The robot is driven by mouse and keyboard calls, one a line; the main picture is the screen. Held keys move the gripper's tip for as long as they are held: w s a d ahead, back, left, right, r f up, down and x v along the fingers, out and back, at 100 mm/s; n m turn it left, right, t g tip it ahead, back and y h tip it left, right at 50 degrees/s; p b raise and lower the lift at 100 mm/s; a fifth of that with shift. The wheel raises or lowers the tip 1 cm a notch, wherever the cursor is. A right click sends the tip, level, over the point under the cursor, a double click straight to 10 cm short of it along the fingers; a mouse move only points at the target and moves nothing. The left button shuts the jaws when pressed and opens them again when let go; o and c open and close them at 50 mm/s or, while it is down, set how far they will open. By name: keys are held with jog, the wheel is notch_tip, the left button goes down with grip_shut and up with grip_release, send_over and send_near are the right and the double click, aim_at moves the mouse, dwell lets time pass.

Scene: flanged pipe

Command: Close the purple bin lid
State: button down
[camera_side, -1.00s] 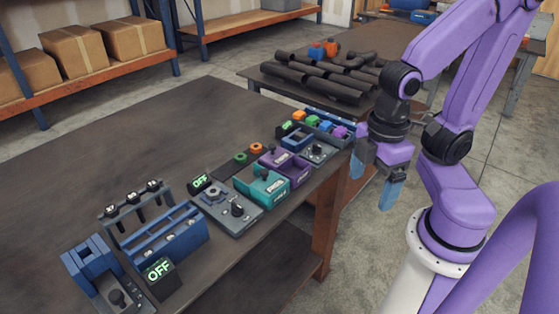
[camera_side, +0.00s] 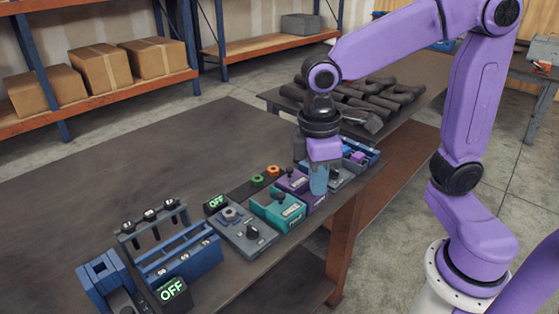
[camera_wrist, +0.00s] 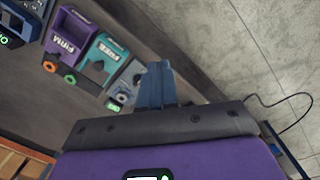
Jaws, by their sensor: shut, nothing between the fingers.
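The purple bin (camera_side: 294,184) stands in the row of devices along the bench's right edge, partly hidden by my gripper in the side view. In the wrist view the purple bin (camera_wrist: 70,32) is at the upper left, with white lettering on its front. I cannot tell clearly how its lid stands. My gripper (camera_side: 319,188) points down with its blue fingers together and empty, just right of the purple bin in the side view. In the wrist view the gripper's fingertips (camera_wrist: 158,70) are to the right of and below the bin, apart from it in the picture.
A teal bin (camera_side: 277,211) stands right beside the purple bin. A green ring (camera_side: 257,181) and an orange ring (camera_side: 273,171) lie behind them. A grey panel with a knob (camera_side: 245,238) and blue racks (camera_side: 180,258) stand nearer. The bench's left part is clear.

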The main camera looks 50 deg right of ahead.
jog(key=w+a+r+m, duration=0.1)
jog(key=w+a+m, duration=0.1)
jog(key=w, duration=1.2)
jog(key=w+d+f+m+g, duration=0.15)
jog(key=w+d, duration=0.25)
jog(key=w, duration=0.4)
jog(key=w+d+f+m+g, duration=0.1)
jog(key=w+d+m, duration=0.15)
jog(key=w, duration=0.45)
jog(key=w+d+f+m+g, duration=0.15)
jog(key=w+d+f, duration=0.25)
jog(key=d, duration=0.5)
send_near(296, 184)
jog(key=shift+w+d+f, duration=0.15)
jog(key=shift+w+f, duration=0.7)
jog(key=shift+f, duration=0.1)
jog(key=shift+w+d+f, duration=0.2)
jog(key=shift+w+f, duration=0.65)
jog(key=shift+f, duration=0.05)
jog(key=shift+s, duration=0.1)
jog(key=shift+s, duration=3.4)
jog(key=shift+f, duration=0.1)
